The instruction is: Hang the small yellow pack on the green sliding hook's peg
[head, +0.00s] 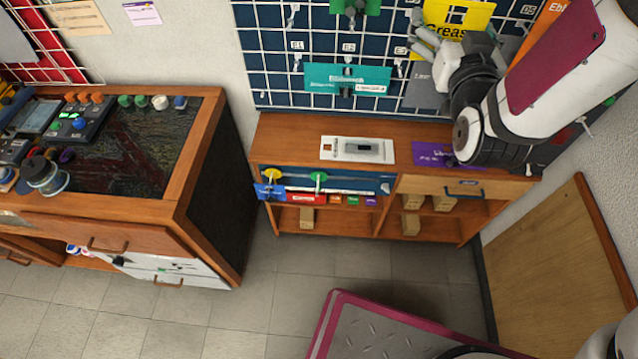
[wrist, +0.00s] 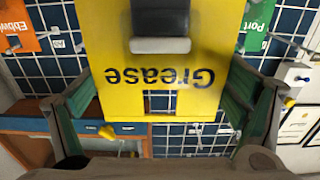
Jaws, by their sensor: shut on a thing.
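The yellow pack (head: 477,14), marked "Grease", is in front of the pegboard at the upper right of the head view. In the wrist view the pack (wrist: 112,45) appears upside down, with a slot near its lower picture edge and a black and grey piece on its face. My gripper (wrist: 158,95) is shut on the pack, with green pads at its left and right sides. In the head view my gripper (head: 449,50) partly covers the pack. A green disc-like piece (head: 318,180), apparently the green sliding hook, sits on the blue rail panel under the shelf top; its peg is unclear.
A yellow hook (head: 272,176) is left of the green one. Coloured labels run below them. A teal pack (head: 330,78) hangs on the pegboard; a green pack (head: 345,6) and an orange pack (head: 552,18) are nearby. The shelf top (head: 285,135) holds a white card and a purple card.

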